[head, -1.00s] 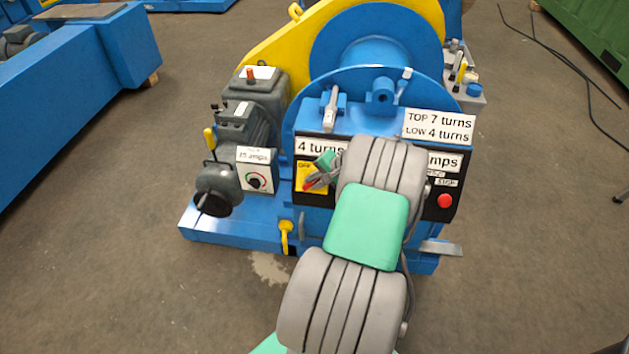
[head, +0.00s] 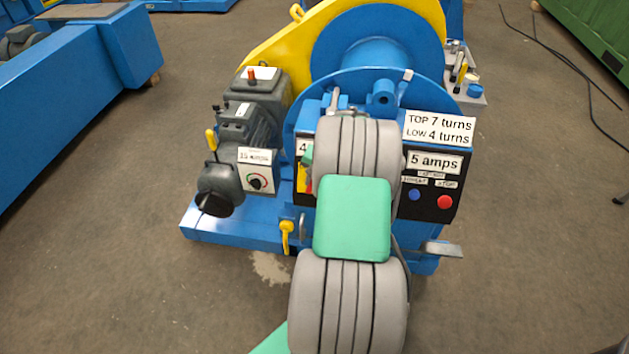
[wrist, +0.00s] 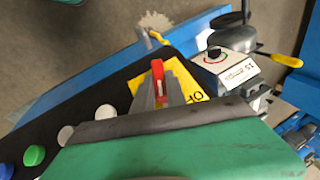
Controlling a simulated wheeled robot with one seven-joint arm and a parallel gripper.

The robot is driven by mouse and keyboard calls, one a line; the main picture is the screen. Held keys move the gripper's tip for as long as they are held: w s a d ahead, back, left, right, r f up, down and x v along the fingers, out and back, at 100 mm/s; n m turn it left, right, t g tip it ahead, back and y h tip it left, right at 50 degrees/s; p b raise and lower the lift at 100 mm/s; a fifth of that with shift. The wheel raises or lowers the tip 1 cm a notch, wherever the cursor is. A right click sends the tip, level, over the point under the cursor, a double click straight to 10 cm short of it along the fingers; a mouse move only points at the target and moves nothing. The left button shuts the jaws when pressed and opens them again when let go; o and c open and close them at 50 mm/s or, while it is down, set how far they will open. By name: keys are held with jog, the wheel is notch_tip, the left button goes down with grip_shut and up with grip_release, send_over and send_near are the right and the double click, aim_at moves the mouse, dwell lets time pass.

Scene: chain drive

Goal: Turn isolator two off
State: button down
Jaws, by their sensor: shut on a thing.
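A red switch handle (wrist: 158,70) stands on a yellow plate (wrist: 191,80) in the wrist view. Part of an "OFF" label shows upside down on the plate. My gripper (wrist: 156,88) is shut on the red handle, with a grey finger along each side. In the head view the yellow plate (head: 301,181) shows only as a strip at the left of the black panel. My arm hides the gripper and most of the handle there. No isolator number is readable.
The black panel has a blue button (head: 414,194) and a red button (head: 445,202) at right. A grey motor box with a small dial (head: 257,183) stands left of the panel. A yellow-tipped lever (head: 211,139) rises beside it.

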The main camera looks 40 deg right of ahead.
jog(key=g, duration=0.1)
jog(key=n+h, duration=0.1)
jog(key=n+g, duration=0.1)
jog(key=shift+w+a+g+h, duration=0.25)
jog(key=shift+w+g+h, duration=0.05)
jog(key=shift+h, duration=0.1)
jog(key=shift+w+a+n+g+h+p, duration=0.15)
jog(key=shift+n+g+h+p, duration=0.15)
jog(key=shift+n+g+h, duration=0.5)
jog(key=shift+a+n+g+h+p, duration=0.15)
jog(key=shift+n+g+h+p, duration=0.55)
jog(key=shift+g+p, duration=0.1)
jog(key=shift+w+a+f+n+g+h+p, duration=0.1)
jog(key=shift+f+n+g+h+p, duration=0.1)
jog(key=shift+n+g+h+p, duration=0.9)
jog(key=c, duration=1.4)
grip_release()
jog(key=shift+o, duration=0.2)
